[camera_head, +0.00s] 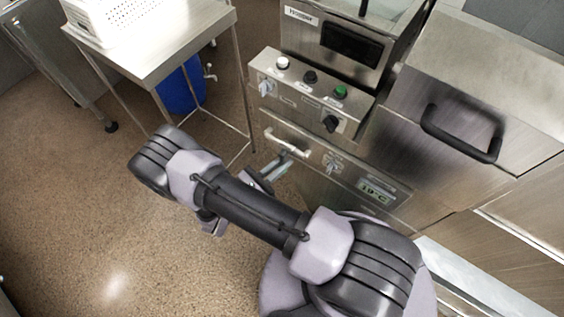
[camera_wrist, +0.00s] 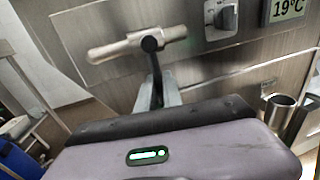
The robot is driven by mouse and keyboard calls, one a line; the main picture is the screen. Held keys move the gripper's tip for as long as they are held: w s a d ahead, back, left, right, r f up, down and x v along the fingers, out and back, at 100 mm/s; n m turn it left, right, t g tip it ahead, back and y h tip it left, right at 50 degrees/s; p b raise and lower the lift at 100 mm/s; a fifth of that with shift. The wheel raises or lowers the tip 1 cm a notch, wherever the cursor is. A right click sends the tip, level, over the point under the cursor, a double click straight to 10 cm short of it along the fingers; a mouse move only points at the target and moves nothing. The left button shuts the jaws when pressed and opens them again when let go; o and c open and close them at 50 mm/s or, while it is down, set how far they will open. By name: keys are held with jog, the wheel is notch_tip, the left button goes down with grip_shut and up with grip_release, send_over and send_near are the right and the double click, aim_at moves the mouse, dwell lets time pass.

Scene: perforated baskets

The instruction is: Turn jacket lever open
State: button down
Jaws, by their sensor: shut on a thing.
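The jacket lever (camera_head: 287,143) is a pale metal bar handle on the lower front panel of the steel machine. In the wrist view the lever (camera_wrist: 112,50) lies nearly level, its right end slightly higher. My gripper (camera_head: 279,164) reaches the panel from below in the head view. In the wrist view my gripper (camera_wrist: 151,46) is shut on the lever around its middle, and a dark round tip covers that part of the bar. The far finger and the exact contact are partly hidden.
A small dial (camera_head: 332,163) and a 19°C display (camera_head: 375,191) sit right of the lever. A panel with knobs (camera_head: 310,92) juts out above. A steel table (camera_head: 160,45) and blue container (camera_head: 183,88) stand left. Metal cylinders (camera_wrist: 279,108) show at right. The floor (camera_head: 75,200) is clear.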

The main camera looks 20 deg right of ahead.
dwell(0.7)
jog(key=shift+w+a+m, duration=0.3)
jog(key=shift+w+m, duration=0.1)
jog(key=shift+m, duration=0.6)
jog(key=shift+w+a+r+m+y, duration=0.35)
jog(key=shift+w+m, duration=0.1)
jog(key=shift+m, duration=0.8)
jog(key=shift+w+a+r+m+y, duration=0.3)
jog(key=shift+w+r+m+y, duration=0.15)
jog(key=shift+m, duration=0.75)
jog(key=shift+w+a+r+m+y, duration=0.35)
jog(key=shift+w+m, duration=0.15)
jog(key=shift+m, duration=0.75)
